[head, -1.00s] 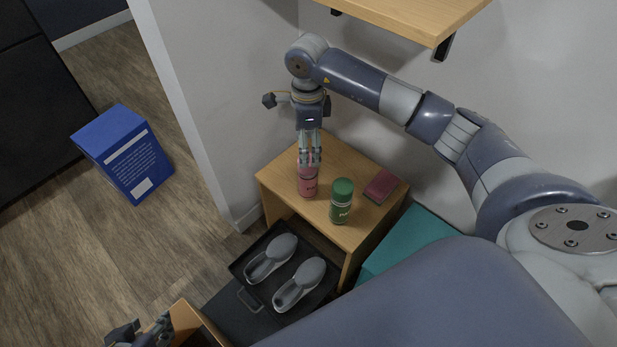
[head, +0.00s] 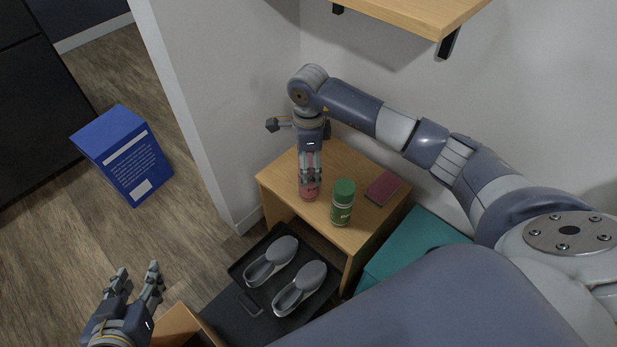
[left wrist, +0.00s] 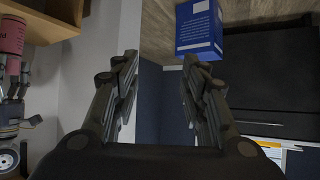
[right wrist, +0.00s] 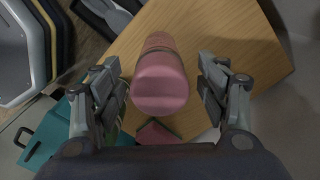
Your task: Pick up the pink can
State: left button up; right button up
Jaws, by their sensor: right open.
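The pink can (head: 309,193) stands on the small wooden table (head: 280,187) beside the green can (head: 343,203). In the right wrist view the pink can (right wrist: 160,82) lies between the two open fingers (right wrist: 163,90), with a gap on each side. It also shows at the left edge of the left wrist view (left wrist: 12,36). My left gripper (head: 136,284) is open and empty at the lower left, away from the table.
A dark red box (head: 383,187) lies on the table behind the green can. A black tray (head: 240,272) with grey shoes (head: 299,288) sits low in front. A teal box (head: 410,248) stands to the right. A wooden shelf (head: 410,14) hangs above. A blue box (head: 122,155) stands on the floor.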

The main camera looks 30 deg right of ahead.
grip_shut()
jog(key=shift+r, duration=0.15)
